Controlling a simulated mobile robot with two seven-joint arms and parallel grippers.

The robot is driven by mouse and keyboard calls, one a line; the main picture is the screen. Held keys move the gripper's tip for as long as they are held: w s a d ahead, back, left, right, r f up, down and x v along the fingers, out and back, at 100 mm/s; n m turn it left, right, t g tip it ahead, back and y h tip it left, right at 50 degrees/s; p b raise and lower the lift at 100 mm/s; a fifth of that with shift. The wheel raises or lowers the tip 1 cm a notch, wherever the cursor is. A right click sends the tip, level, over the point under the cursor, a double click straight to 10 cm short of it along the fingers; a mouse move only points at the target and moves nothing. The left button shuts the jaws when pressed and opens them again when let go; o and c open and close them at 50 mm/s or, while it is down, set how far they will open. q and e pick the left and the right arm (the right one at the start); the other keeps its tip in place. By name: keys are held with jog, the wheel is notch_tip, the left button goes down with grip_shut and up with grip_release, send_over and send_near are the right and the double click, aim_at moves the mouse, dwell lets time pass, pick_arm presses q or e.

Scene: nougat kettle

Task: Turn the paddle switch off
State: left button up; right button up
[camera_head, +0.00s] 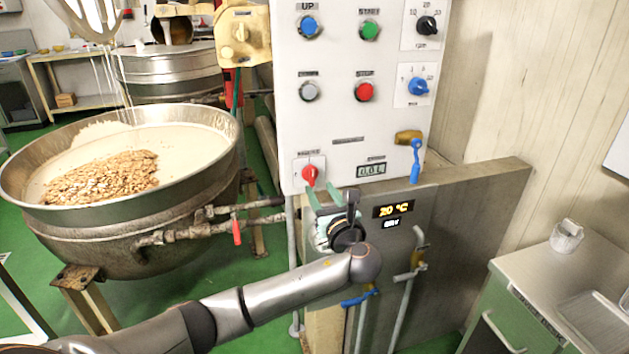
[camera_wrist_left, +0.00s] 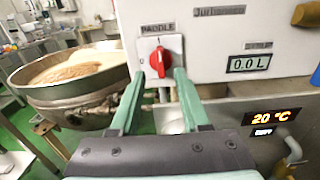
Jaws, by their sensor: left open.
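The paddle switch is a red rotary knob (camera_head: 310,175) on a small white plate at the lower left of the white control panel. In the left wrist view the red knob (camera_wrist_left: 162,62) sits under a label reading PADDLE, and its grip looks roughly upright. My left gripper (camera_head: 322,190) is open, its two green fingers pointing toward the panel just below and right of the knob in the head view. In the left wrist view the fingertips (camera_wrist_left: 159,74) flank the knob's lower part left and right. I cannot tell whether they touch it. My right gripper is not in view.
The control panel (camera_head: 348,139) carries several other buttons and dials. A large kettle (camera_head: 120,215) with white mass and nuts stands at left. A blue-handled valve (camera_head: 415,160) is at the panel's lower right. A temperature display (camera_head: 393,210) reads 20 °C. A green cabinet (camera_head: 500,315) stands at right.

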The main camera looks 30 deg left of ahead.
aim_at(313, 177)
pick_arm(q)
jog(key=x, duration=0.5)
jog(key=shift+w+a, duration=0.3)
jog(key=shift+c, duration=0.3)
grip_shut()
